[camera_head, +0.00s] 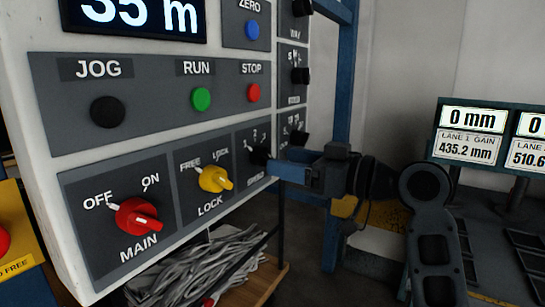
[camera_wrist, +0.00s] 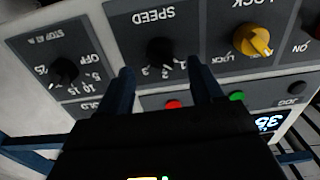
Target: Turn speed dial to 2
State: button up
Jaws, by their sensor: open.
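The black speed dial (camera_head: 259,156) sits at the lower right of the grey panel's bottom row, partly covered by my gripper in the head view. In the wrist view the speed dial (camera_wrist: 159,50) is upside down, with the numbers 1, 2 and 3 below it and the word SPEED above. I cannot tell clearly which number its pointer faces. My gripper (camera_head: 279,163) is open in front of the dial. In the wrist view my gripper (camera_wrist: 158,76) has its two dark fingers apart, one toward each side of the dial. I cannot tell whether they touch it.
The yellow lock knob (camera_head: 214,179) and red main knob (camera_head: 137,216) are left of the dial. Red stop (camera_head: 253,93), green run (camera_head: 201,99) and black jog (camera_head: 108,112) buttons are above. Another black dial (camera_wrist: 65,70) is close by. A blue post (camera_head: 340,100) stands behind my gripper.

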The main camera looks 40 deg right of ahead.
aim_at(263, 157)
jog(key=shift+p+x, duration=0.3)
jog(key=shift+x, duration=1.8)
jog(key=shift+c, duration=0.2)
jog(key=c, duration=1)
jog(key=shift+m+p, duration=0.35)
jog(key=shift+m, duration=0.05)
jog(key=shift+m+p, duration=2.9)
jog(key=shift+m, duration=1.1)
